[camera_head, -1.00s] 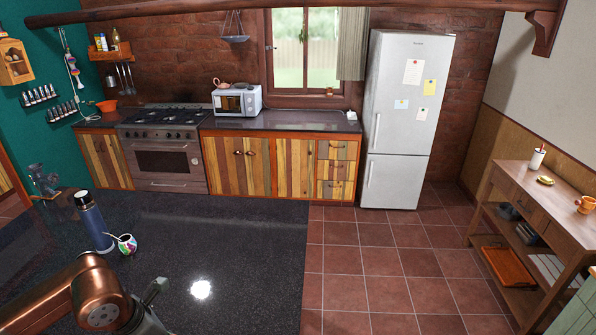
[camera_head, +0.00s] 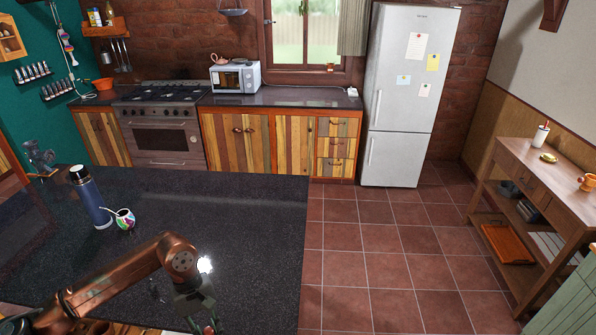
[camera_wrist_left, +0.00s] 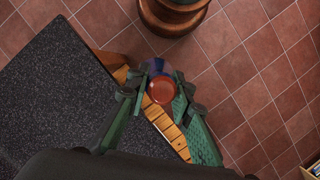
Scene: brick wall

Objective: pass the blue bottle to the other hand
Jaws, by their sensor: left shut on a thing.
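My left gripper (camera_head: 205,318) is at the bottom of the head view, by the near right part of the dark counter. In the left wrist view its two green fingers (camera_wrist_left: 163,78) are shut on a round thing seen end-on. This thing has a reddish-brown top and a blue edge behind it, and I take it for the blue bottle (camera_wrist_left: 162,90). Most of its body is hidden behind its top and the fingers. In the head view only a small reddish bit shows at the fingertips. My right gripper is in neither view.
A tall dark-blue flask (camera_head: 90,198) and a colourful mate cup (camera_head: 124,219) stand at the left on the dark counter (camera_head: 230,215). A round wooden stool (camera_wrist_left: 170,14) stands on the tiled floor. A side table (camera_head: 540,175) is at the right.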

